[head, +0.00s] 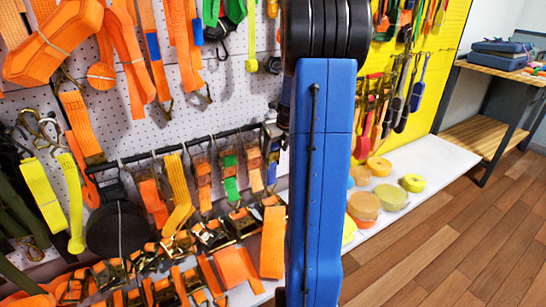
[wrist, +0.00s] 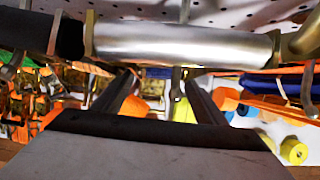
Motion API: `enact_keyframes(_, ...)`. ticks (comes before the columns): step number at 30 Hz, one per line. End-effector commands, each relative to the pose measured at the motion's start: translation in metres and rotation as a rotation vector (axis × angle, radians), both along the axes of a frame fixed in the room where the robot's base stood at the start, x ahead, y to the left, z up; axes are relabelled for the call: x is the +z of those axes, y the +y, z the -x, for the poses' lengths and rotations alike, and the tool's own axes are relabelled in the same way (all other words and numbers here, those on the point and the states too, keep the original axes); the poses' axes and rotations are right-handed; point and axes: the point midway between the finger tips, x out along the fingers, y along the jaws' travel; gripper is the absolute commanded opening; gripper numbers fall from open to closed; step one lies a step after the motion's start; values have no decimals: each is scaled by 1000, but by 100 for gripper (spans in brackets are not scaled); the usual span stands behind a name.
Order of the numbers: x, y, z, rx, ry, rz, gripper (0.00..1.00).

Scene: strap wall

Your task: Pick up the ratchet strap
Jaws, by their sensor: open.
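Several ratchet straps hang on a white pegboard wall in the head view, among them an orange strap (head: 178,190) and an orange-and-green strap (head: 229,175) on a dark horizontal bar. Which one the task means cannot be told. More orange straps with metal ratchets (head: 208,235) lie in a heap below the bar. My gripper (wrist: 162,85) shows in the wrist view as two dark fingers, open and apart. No strap is clearly held between them. A large shiny metal cylinder (wrist: 185,45) crosses above the fingertips. In the head view my blue arm hides the gripper and part of the wall.
A white shelf (head: 415,190) holds yellow and orange rolls (head: 364,205) right of my arm. A yellow board (head: 430,60) with hanging tools stands behind it. A wooden bench (head: 498,80) stands at the far right. The wooden floor (head: 455,240) at lower right is clear.

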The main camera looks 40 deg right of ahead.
Motion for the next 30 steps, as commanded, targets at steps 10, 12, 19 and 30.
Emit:
enact_keyframes(10, -21, -4, -8, 0, 2, -1, 66)
enact_keyframes(12, -31, -5, -11, 1, 2, -2, 66)
enact_keyframes(19, -52, -8, -20, 1, 0, 0, 66)
enact_keyframes(30, -52, -8, -20, 1, 0, 0, 25)
